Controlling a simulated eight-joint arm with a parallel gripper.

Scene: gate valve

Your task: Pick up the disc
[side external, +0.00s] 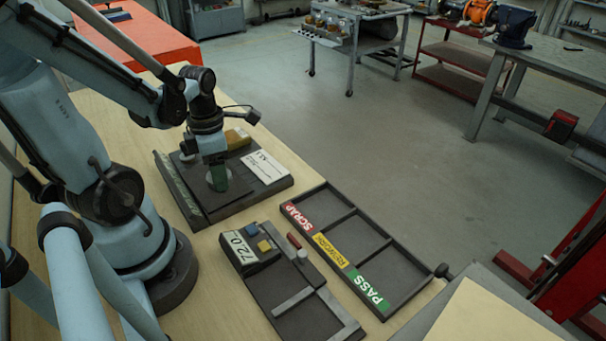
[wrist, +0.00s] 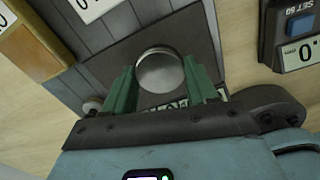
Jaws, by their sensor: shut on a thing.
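The disc (wrist: 160,70) is a round, shiny grey metal piece in the wrist view. It lies between the two green fingers of my gripper (wrist: 160,76), which is shut on it from both sides. In the side external view my gripper (side external: 218,180) points down at the dark fixture (side external: 232,205), low over its dark plate. The disc is mostly hidden by the fingers there. I cannot tell whether the disc still touches the plate.
A tray (side external: 345,237) with compartments marked SCRAP, REWORK and PASS lies to the right. A white card (side external: 265,166) and a yellowish block (side external: 237,138) sit on the fixture near my gripper.

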